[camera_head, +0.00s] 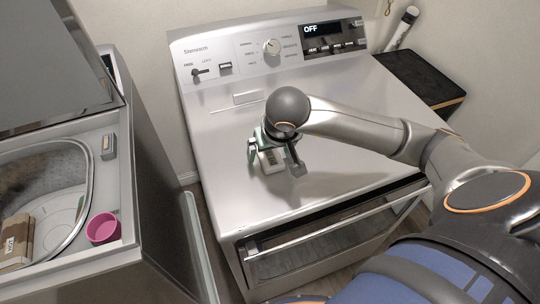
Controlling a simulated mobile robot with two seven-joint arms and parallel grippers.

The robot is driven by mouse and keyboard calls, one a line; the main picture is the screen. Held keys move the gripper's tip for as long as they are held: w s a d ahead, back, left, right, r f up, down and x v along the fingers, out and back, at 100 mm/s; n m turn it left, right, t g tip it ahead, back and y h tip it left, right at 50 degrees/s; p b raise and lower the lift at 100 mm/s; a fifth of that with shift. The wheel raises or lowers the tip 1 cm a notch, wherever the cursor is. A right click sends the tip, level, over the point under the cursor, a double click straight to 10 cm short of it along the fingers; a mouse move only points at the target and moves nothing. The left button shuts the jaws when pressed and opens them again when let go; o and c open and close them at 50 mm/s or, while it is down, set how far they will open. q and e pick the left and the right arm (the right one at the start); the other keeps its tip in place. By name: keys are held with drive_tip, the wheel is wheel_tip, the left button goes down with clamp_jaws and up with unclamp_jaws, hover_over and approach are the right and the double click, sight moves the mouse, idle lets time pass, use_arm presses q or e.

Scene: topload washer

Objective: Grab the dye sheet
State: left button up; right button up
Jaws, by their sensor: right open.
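My right gripper (275,160) is low over the silver top of the dryer-like machine (215,125), pointing down. Its two fingers are apart. A small pale item with a greenish edge (270,158) shows between and under the fingers; it may be the dye sheet, but the gripper hides much of it. I cannot tell whether the fingers touch it. My left gripper does not show.
The open top-load washer (125,180) on the left holds a brown box (16,241), with a pink cup (103,228) at its rim. The control panel (270,47) reads OFF. A black-topped box (425,80) and a white tube (402,28) are at the right. The machine top's left is clear.

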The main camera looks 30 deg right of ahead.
drive_tip(key=shift+c, duration=0.2)
drive_tip(key=c, duration=1.4)
